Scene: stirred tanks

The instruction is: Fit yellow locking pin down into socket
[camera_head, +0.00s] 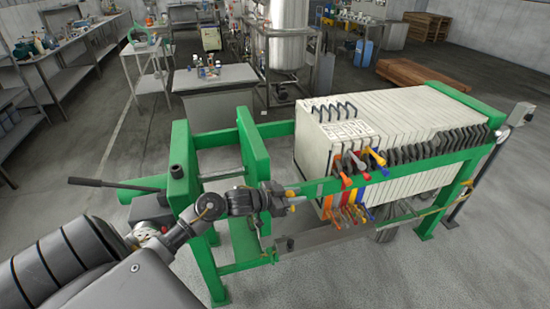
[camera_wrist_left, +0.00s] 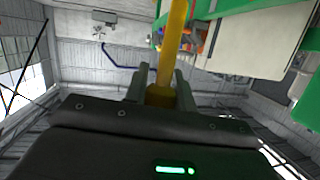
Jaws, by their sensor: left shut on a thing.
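My left gripper (camera_head: 287,200) is at the near green side rail of the filter press, left of the pale plate stack. It is shut on the yellow locking pin (camera_wrist_left: 174,40), which stands lengthwise between the two fingers in the left wrist view (camera_wrist_left: 160,88). In the head view only small yellow bits show by the fingertips, so the pin is mostly hidden there. I cannot make out the socket in either view, nor whether the pin touches it. My right gripper is not in view.
The pale plate stack (camera_head: 352,122) with coloured hoses and valve handles (camera_head: 352,172) stands just right of my gripper. The green frame plate (camera_head: 252,147) is to its left. A grey trough (camera_head: 325,238) runs below. A black lever (camera_head: 112,184) sticks out left.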

